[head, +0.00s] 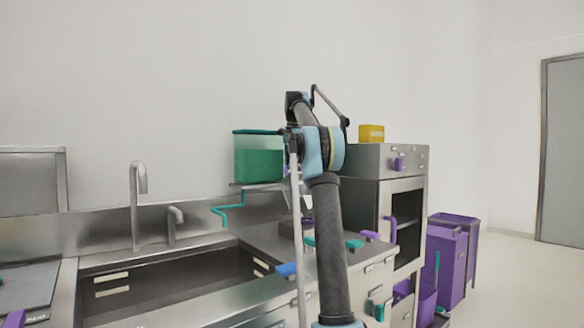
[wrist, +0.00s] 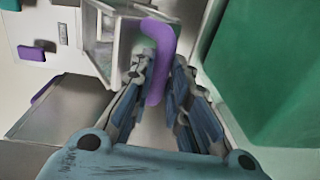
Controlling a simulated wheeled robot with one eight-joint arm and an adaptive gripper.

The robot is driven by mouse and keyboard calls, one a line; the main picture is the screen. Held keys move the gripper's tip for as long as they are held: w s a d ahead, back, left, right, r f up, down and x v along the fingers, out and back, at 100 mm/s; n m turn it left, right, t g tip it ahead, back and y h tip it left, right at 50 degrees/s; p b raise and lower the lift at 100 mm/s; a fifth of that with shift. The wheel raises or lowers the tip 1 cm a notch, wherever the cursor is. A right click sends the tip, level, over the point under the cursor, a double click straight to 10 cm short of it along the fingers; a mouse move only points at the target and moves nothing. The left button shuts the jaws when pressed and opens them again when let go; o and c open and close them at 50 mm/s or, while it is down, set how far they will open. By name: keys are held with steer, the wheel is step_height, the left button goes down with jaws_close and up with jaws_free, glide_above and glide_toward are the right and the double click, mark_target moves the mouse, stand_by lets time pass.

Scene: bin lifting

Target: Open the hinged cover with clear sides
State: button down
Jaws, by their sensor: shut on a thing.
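The cover with clear sides (wrist: 106,42) shows in the wrist view at the top, left of centre, as a pale metal frame with see-through panels. A curved purple handle (wrist: 157,78) runs along its right side. My gripper (wrist: 165,68) has its two fingers on either side of this handle and is shut on it. I cannot tell how far the cover is raised. In the head view my arm stands in front of this spot and hides the gripper and most of the cover.
A green bin (head: 258,160) stands close by on a shelf and fills the right of the wrist view. A sink with a tall faucet (head: 137,190) is at left. A steel cabinet (head: 370,165) stands at right, with a yellow box (head: 371,132) on top.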

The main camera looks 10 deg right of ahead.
steer(key=c, duration=1.5)
jaws_free()
steer(key=shift+c, duration=0.2)
steer(key=shift+r, duration=0.1)
steer(key=shift+d+r, duration=0.1)
steer(key=shift+r, duration=3.45)
steer(key=shift+r, duration=0.1)
